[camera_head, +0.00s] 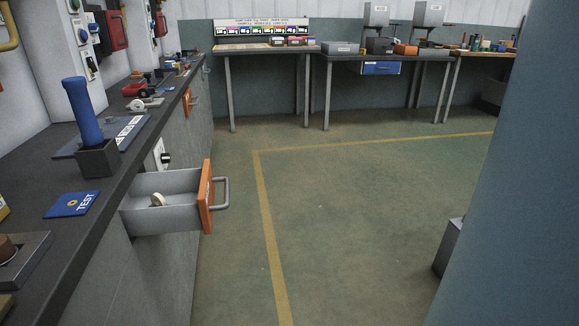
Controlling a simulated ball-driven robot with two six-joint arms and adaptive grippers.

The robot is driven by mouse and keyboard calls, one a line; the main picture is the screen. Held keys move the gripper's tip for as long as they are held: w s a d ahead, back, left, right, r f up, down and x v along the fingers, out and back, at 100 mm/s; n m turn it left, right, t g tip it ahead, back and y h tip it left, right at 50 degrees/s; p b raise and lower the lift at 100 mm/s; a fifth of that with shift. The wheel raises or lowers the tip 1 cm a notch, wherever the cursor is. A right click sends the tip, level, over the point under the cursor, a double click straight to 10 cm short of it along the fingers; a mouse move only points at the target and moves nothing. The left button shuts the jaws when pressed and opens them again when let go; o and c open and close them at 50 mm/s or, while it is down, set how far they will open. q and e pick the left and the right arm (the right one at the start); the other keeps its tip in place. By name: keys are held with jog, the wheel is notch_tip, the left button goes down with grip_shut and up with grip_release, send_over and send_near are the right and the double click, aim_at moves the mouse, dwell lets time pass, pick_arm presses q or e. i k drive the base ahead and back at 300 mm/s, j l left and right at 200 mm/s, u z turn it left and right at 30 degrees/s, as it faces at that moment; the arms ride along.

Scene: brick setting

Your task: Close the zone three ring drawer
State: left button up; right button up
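An open drawer (163,217) sticks out from the long workbench at the left. It has a grey body, an orange front (206,196) and a grey bar handle (221,193) facing right. A small pale round piece (157,200), which looks like a ring, lies inside it. Farther along the same bench, a second orange-fronted drawer (188,101) looks shut. No zone label can be read on either drawer. Neither of my grippers shows in this view.
The dark benchtop (134,151) carries a blue upright handle (84,112) in a dark block and a blue TEST card (72,204). A blue-grey panel (520,200) blocks the right side. The green floor (335,215) beyond the drawer is clear. Tables stand at the back.

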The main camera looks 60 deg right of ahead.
aim_at(189, 193)
jog(key=k+z, duration=0.1)
jog(key=z, duration=0.3)
jog(key=l+z, duration=0.15)
jog(key=z, duration=0.2)
jog(key=k+l+z, duration=0.1)
jog(key=z, duration=0.3)
